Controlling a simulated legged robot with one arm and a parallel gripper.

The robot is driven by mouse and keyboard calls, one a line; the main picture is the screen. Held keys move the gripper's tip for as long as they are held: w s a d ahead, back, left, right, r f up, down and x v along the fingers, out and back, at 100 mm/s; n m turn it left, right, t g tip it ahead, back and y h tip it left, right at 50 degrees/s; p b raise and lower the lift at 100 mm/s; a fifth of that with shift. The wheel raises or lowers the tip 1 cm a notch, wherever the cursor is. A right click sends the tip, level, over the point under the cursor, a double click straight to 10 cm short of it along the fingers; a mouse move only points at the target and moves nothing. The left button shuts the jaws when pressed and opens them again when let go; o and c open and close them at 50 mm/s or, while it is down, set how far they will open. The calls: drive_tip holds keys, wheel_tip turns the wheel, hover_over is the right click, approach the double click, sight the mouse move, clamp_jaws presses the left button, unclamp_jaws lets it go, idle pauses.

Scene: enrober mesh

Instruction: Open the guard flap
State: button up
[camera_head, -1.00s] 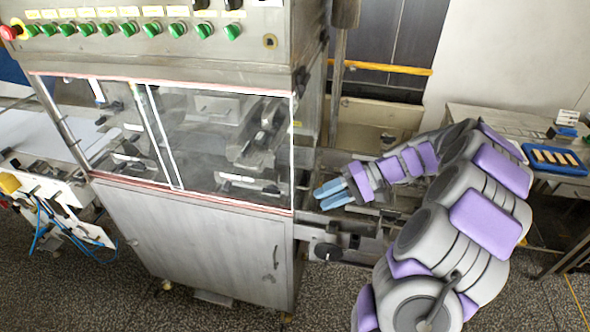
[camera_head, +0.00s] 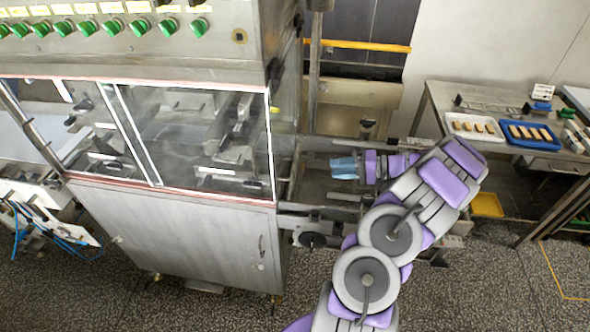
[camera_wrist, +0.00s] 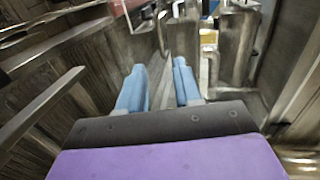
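The steel machine has clear window panels framed in white and red on its front, and the right-hand panel (camera_head: 195,130) looks closed. I cannot tell for sure which panel is the guard flap. My gripper (camera_head: 343,167) is to the right of the machine's right side, apart from the front panels, with its blue fingers pointing left. In the wrist view my gripper (camera_wrist: 159,85) shows two blue fingers spread apart with nothing between them. Metal bars and rails lie beyond the fingertips there.
Conveyor rails (camera_head: 355,142) run right of the machine around my gripper. A steel table (camera_head: 440,100) at the right holds a white tray (camera_head: 470,120) and a blue tray (camera_head: 520,140) of bars. Green knobs (camera_head: 138,27) line the panel above. The speckled floor is clear in front.

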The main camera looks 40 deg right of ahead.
drive_tip(key=b, duration=0.1)
approach(281, 172)
drive_tip(key=r+x, duration=0.1)
drive_tip(key=x, duration=0.4)
drive_tip(key=shift+w+d+f, duration=0.1)
drive_tip(key=shift+d+f, duration=0.05)
drive_tip(key=shift+d, duration=0.1)
drive_tip(key=c, duration=0.6)
clamp_jaws()
drive_tip(key=shift+f, duration=0.2)
idle(0.4)
